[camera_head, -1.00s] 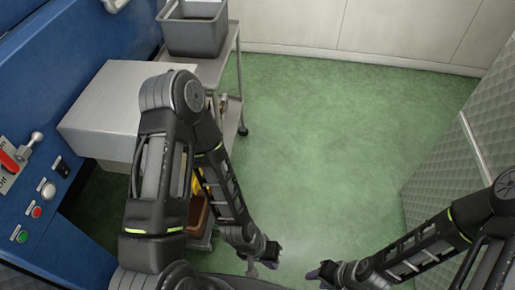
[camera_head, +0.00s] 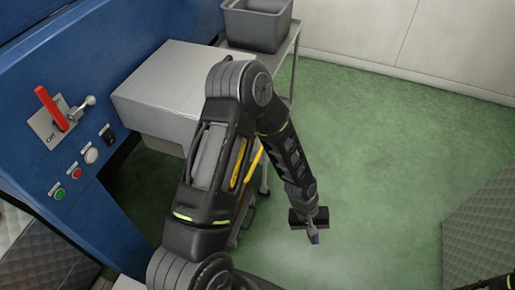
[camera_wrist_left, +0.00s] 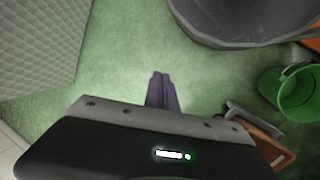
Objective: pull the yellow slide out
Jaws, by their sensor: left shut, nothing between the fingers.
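A yellow part (camera_head: 255,165) shows in the head view below the steel box, mostly hidden behind my left arm. I cannot tell whether it is the slide. My left gripper (camera_head: 314,238) hangs over the green floor, to the right of the yellow part and apart from it. In the left wrist view its fingers (camera_wrist_left: 163,88) are shut and empty, with only floor beyond the tips. The yellow part does not show there. My right gripper is out of view; only a bit of that arm shows at the lower right corner.
A blue machine (camera_head: 95,215) with a red lever (camera_head: 52,106) and buttons stands left. A steel box (camera_head: 165,85) juts from it. A grey bin (camera_head: 257,25) sits on a cart. The wrist view shows a grey tub (camera_wrist_left: 235,35) and green bucket (camera_wrist_left: 285,88).

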